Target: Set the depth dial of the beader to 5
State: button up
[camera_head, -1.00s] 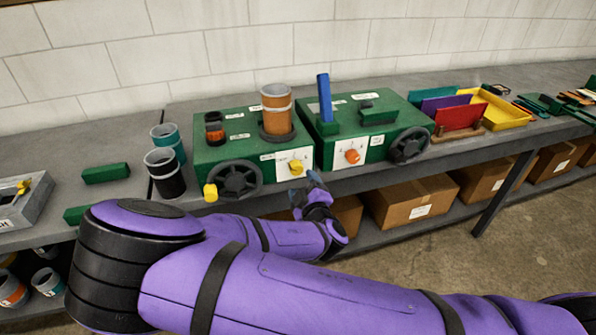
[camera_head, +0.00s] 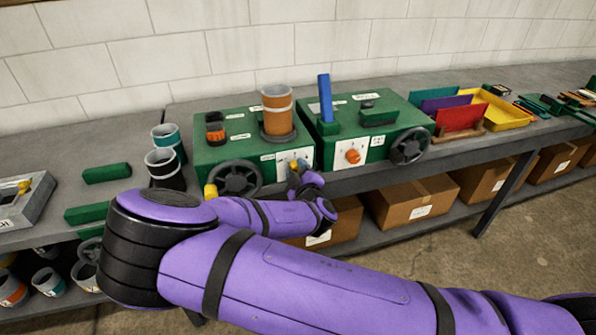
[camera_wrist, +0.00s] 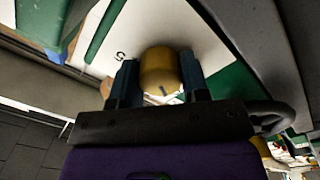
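Two green machines stand side by side on the bench: a left one (camera_head: 215,157) with an orange cylinder and a right one (camera_head: 325,150) with an orange dial (camera_head: 353,156). Which is the beader, I cannot read. My gripper (camera_head: 299,172) is at the front panel of the left machine, largely covering its yellow dial. In the wrist view the yellow dial (camera_wrist: 160,72) sits between the two blue fingertips of my gripper (camera_wrist: 160,82). Whether they press on it is unclear. A "5" shows on the white dial plate (camera_wrist: 120,57), left of the dial. The dial's pointer setting is unclear.
A black handwheel (camera_head: 234,179) with a yellow knob is left of my gripper; another handwheel (camera_head: 409,147) is on the right machine.

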jog(key=shift+c, duration=0.6)
jog(key=shift+m, duration=0.3)
jog(key=m, duration=0.4)
jog(key=shift+m, duration=0.3)
jog(key=m, duration=1.8)
jog(key=shift+s+a+g+y, duration=0.1)
jog(key=shift+a+g+y, duration=0.05)
jog(key=shift+g+y, duration=0.2)
